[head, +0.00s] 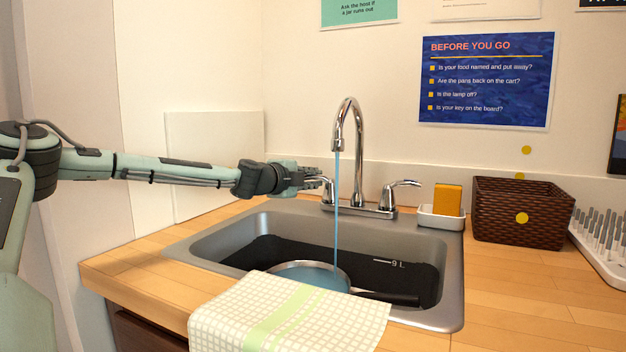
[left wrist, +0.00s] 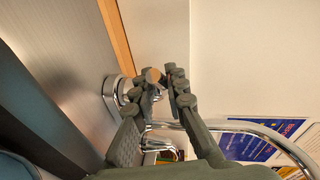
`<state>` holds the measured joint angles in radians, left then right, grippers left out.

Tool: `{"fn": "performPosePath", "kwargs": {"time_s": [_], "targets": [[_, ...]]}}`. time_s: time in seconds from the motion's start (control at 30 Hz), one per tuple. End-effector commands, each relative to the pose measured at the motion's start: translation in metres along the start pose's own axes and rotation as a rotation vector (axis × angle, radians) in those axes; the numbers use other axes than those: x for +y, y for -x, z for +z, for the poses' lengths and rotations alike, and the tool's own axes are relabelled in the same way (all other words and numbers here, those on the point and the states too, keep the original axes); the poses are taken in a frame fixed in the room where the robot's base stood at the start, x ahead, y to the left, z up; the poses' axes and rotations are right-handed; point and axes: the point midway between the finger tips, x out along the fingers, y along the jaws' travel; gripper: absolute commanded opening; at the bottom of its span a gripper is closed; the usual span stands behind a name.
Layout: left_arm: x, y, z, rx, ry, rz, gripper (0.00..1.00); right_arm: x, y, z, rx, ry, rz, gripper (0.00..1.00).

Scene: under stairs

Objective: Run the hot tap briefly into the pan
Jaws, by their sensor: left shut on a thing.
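A chrome tap (head: 346,118) with a tall curved spout stands behind the sink (head: 452,270). A blue stream of water (head: 337,215) falls from the spout into the pan (head: 312,274), which sits in the sink with its dark handle (head: 390,297) pointing right. The pan's near side is hidden by a cloth. My left gripper (head: 312,178) is shut on the left tap handle (head: 327,190). In the left wrist view, its fingers (left wrist: 167,84) close around the handle's end (left wrist: 153,75). The right tap handle (head: 404,184) is free. My right gripper is out of view.
A checked cloth (head: 290,318) hangs over the sink's front edge. A yellow sponge (head: 447,199) in a white dish (head: 440,219), a brown basket (head: 505,225) and a pegged rack (head: 598,245) stand to the right. A wall rises close behind the tap.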

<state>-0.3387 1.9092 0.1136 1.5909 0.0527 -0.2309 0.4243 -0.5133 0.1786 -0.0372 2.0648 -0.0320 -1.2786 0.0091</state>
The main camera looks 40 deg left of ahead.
Motion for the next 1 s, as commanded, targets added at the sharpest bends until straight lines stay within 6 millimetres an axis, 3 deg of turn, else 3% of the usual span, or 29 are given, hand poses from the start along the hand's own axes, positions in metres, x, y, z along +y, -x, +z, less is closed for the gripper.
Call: {"fn": "performPosePath", "kwargs": {"time_s": [0.67,0.7,0.83,1.0], "targets": [[0.0003,0.0038,-0.0044,-0.125,0.022,-0.015,0.0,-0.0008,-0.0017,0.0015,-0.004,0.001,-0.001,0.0],[0.0003,0.0038,-0.0044,-0.124,0.022,-0.015,0.16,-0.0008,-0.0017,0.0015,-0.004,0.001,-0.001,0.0],[0.0005,0.0037,-0.0044,-0.124,0.022,-0.015,0.32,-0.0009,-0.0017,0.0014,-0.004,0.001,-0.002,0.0],[0.0008,0.0037,-0.0044,-0.124,0.022,-0.014,0.34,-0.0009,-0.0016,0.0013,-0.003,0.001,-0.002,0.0]]}}
